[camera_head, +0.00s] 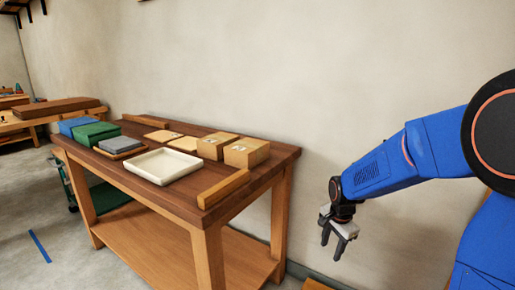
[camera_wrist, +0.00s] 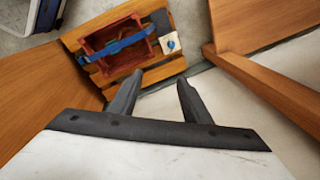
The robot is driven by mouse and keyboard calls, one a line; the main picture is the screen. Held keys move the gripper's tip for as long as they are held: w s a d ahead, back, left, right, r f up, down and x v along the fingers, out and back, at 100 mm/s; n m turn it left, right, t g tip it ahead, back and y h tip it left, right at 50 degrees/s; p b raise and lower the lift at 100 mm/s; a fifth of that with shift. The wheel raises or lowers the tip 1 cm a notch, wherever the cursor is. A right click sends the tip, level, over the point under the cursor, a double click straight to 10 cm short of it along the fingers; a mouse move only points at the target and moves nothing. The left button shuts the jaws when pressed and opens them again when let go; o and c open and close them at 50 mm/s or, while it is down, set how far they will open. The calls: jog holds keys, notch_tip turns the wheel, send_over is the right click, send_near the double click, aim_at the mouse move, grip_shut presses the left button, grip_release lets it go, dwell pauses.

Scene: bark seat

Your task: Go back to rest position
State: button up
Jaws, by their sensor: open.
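My gripper (camera_head: 339,239) hangs at the end of my blue arm, to the right of the wooden table (camera_head: 225,215) in the head view. Its fingers point down and hold nothing. In the wrist view the two dark fingers (camera_wrist: 158,92) are spread apart with clear space between them. Below and beyond them is a slatted wooden pallet (camera_wrist: 112,78) bearing a red crate (camera_wrist: 97,42) with a blue strap over it. A small light tag with a blue mark (camera_wrist: 170,43) lies at the crate's right side.
On the table stand a white tray (camera_head: 160,181), two cardboard boxes (camera_head: 246,153), a green box (camera_head: 97,133), a blue box (camera_head: 76,124) and a grey block (camera_head: 118,143). A wooden bar (camera_head: 223,190) lies along the right edge. Another bench (camera_head: 25,122) stands at far left.

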jog(key=s+d+r+n+t, duration=0.1)
jog(key=s+r+n, duration=0.3)
jog(key=s, duration=0.6)
jog(key=s+d+r+n+t, duration=0.1)
jog(key=s+r+n, duration=0.3)
jog(key=s, duration=0.6)
jog(key=s+d+r+n+t, duration=0.1)
jog(key=s+r+n, duration=0.3)
jog(key=s, duration=0.6)
jog(key=shift+d+r+n, duration=0.35)
jog(key=shift+r+n, duration=0.05)
jog(key=shift+r, duration=0.25)
